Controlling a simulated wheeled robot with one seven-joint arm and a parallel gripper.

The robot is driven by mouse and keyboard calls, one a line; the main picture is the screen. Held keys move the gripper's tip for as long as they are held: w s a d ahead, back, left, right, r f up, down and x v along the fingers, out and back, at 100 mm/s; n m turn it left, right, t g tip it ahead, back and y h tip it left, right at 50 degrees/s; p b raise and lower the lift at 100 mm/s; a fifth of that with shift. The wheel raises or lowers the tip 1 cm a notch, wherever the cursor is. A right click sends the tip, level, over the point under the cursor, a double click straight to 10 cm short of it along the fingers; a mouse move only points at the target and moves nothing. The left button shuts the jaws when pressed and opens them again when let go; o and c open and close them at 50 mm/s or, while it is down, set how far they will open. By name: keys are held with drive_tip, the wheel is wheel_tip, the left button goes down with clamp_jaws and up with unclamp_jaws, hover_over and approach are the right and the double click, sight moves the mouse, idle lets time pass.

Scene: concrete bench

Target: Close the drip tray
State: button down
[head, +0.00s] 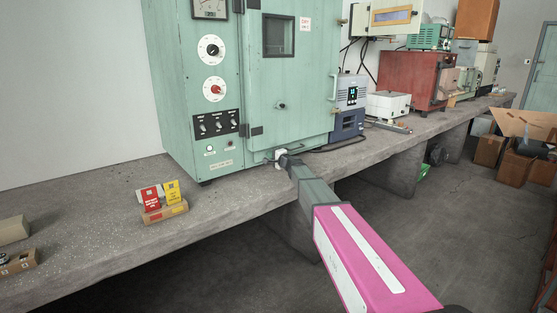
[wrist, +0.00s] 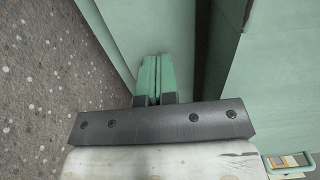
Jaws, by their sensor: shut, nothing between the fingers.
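The green cabinet (head: 215,80) stands on the bench with its door (head: 290,75) shut. I cannot make out the drip tray for certain; the low front of the cabinet below the door is partly hidden by my arm. My gripper (head: 281,158) is at the lower front edge of the cabinet, close to the bench. In the wrist view my gripper (wrist: 152,80) has its two green fingers together with nothing between them. Green panels (wrist: 110,30) lie close ahead of the fingertips; I cannot tell whether they touch.
The concrete bench (head: 95,215) has free room at left around a small stand with red and yellow cards (head: 165,205). A blue-grey instrument (head: 348,105), a white device (head: 388,105) and a red oven (head: 412,80) stand to the right. Boxes (head: 488,150) are on the floor.

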drive_tip(key=shift+w+a, duration=0.3)
drive_tip(key=shift+w, duration=0.2)
drive_tip(key=shift+w+a+r, duration=0.1)
drive_tip(key=v, duration=1.4)
drive_tip(key=shift+s, duration=0.45)
drive_tip(key=s+f+n+g, duration=0.1)
drive_tip(key=s+f, duration=0.1)
drive_tip(key=s, duration=0.1)
drive_tip(key=s+f+n+g, duration=0.2)
drive_tip(key=s+f, duration=0.1)
drive_tip(key=s+f+n+g, duration=0.1)
drive_tip(key=s+f, duration=0.1)
drive_tip(key=s, duration=0.2)
drive_tip(key=shift+f+g+h, duration=0.2)
drive_tip(key=shift+g+h, duration=0.1)
drive_tip(key=s+d+f+n+g+h, duration=0.2)
drive_tip(key=s+d+f, duration=0.3)
drive_tip(key=s, duration=0.5)
drive_tip(key=s+d+f+n+g+h, duration=0.2)
drive_tip(key=s+d+f+g+h, duration=0.2)
drive_tip(key=s, duration=0.5)
drive_tip(key=s+d+f+n+g+h, duration=0.2)
drive_tip(key=s+d+f, duration=0.4)
drive_tip(key=s, duration=0.4)
drive_tip(key=g+h, duration=0.1)
drive_tip(key=h, duration=0.1)
drive_tip(key=shift+s+h, duration=0.35)
drive_tip(key=shift+h, duration=0.05)
